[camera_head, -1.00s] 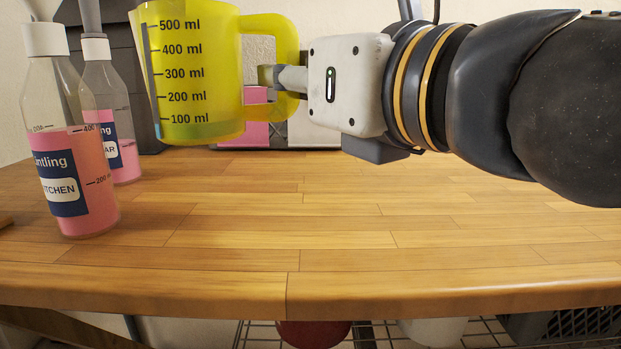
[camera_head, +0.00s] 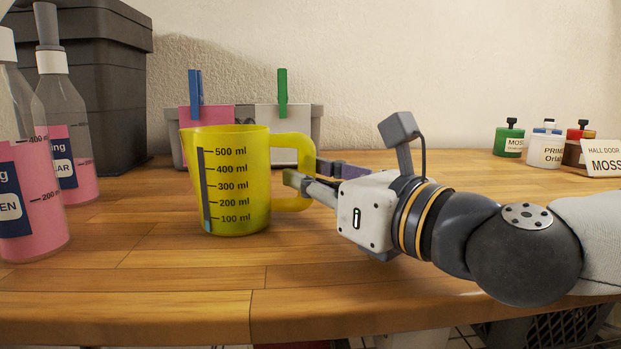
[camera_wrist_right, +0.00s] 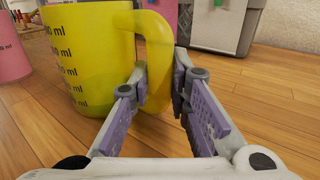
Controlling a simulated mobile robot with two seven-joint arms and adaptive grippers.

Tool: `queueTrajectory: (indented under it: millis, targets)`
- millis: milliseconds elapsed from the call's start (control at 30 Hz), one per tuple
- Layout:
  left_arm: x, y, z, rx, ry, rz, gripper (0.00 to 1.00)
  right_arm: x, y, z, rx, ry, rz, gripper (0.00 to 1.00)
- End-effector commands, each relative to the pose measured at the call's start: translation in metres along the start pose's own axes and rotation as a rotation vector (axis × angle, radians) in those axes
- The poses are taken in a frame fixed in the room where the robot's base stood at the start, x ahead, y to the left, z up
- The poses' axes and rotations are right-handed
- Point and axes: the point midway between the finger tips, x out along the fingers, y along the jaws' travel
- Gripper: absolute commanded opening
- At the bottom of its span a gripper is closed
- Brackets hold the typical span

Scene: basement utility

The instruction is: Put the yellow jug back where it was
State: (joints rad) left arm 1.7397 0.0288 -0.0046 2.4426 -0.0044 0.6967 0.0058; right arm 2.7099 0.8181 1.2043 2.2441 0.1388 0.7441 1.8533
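The yellow jug (camera_head: 236,185), translucent with ml marks, stands upright on the wooden worktop (camera_head: 380,285), its handle to the right. My right gripper (camera_head: 302,172) comes in from the right at handle height. Its fingers are apart, one on each side of the handle, and the purple inner pads show. In the right wrist view the jug (camera_wrist_right: 85,50) is at the left, and its handle lies between the fingertips of the gripper (camera_wrist_right: 160,85). Whether a finger still touches the handle is hard to tell. My left gripper is not in view.
Two pink-filled bottles (camera_head: 30,200) stand at the left. Behind the jug is a grey bin (camera_head: 318,125) with blue and green pegs. A dark crate (camera_head: 110,90) stands at back left. Small paint pots (camera_head: 545,150) and a label card (camera_head: 603,158) are at back right. Worktop between is clear.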

Motion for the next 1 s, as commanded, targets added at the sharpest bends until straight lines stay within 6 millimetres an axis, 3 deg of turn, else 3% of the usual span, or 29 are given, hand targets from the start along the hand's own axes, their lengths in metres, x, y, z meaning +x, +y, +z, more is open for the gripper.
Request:
queueTrajectory:
  millis: [100, 433, 567, 733, 833, 1000]
  targets:
    - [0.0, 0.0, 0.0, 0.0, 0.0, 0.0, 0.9, 0.0, 0.0, 0.0, 0.0, 0.0, 0.0, 0.37]
    - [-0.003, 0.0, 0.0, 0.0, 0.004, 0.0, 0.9, -0.001, 0.0, 0.005, 0.0, -0.001, -0.001, 0.37]
    - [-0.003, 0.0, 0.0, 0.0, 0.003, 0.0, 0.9, -0.021, -0.001, 0.004, 0.001, -0.002, -0.001, 0.37]
    - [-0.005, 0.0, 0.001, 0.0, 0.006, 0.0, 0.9, -0.061, 0.0, 0.005, 0.001, -0.004, -0.001, 0.37]
    - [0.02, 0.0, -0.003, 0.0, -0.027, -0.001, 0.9, -0.069, -0.004, -0.006, 0.006, 0.003, -0.009, 0.37]
    - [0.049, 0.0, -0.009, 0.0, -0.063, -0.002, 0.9, -0.089, -0.002, -0.007, 0.004, 0.001, -0.001, 0.37]
